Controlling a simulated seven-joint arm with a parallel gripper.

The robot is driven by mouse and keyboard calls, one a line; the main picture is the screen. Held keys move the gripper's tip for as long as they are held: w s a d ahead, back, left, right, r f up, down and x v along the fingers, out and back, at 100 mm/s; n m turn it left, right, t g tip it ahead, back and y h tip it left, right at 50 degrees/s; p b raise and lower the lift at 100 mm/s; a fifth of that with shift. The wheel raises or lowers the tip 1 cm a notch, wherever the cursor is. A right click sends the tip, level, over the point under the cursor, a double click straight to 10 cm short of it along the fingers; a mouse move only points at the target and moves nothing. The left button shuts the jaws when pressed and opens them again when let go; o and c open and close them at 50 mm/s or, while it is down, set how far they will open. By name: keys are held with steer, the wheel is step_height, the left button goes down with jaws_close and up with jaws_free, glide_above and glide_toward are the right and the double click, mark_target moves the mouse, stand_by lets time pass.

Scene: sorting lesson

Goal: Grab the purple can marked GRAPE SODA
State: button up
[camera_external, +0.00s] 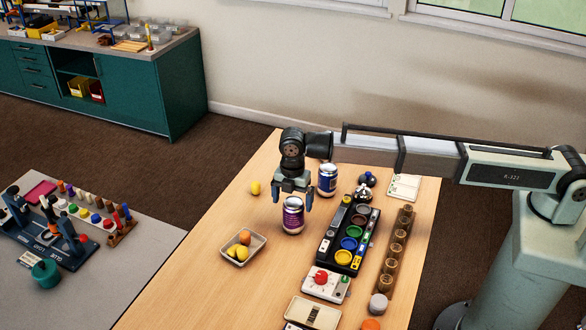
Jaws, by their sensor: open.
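A purple can (292,220) with a silver top stands upright on the wooden table. Its label is too small to read. My gripper (291,197) points down right at the can's top, its two fingers spread to either side of the upper part. The gripper is open. I cannot tell whether the fingers touch the can. A blue can (327,181) stands upright just behind and to the right of my gripper.
A tray (260,241) with yellow and orange items lies left of the purple can. A black sorter with coloured cups (323,249) and a wooden rack (384,277) stand to the right. A yellow ball (255,188) lies behind left. Bare table (190,285) lies front left.

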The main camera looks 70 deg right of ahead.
steer(key=shift+s+a+f, duration=0.1)
steer(key=shift+f, duration=1.2)
steer(key=shift+s+f, duration=0.1)
steer(key=shift+f, duration=1.15)
steer(key=shift+c, duration=0.4)
steer(key=c, duration=1.1)
steer(key=shift+r, duration=0.1)
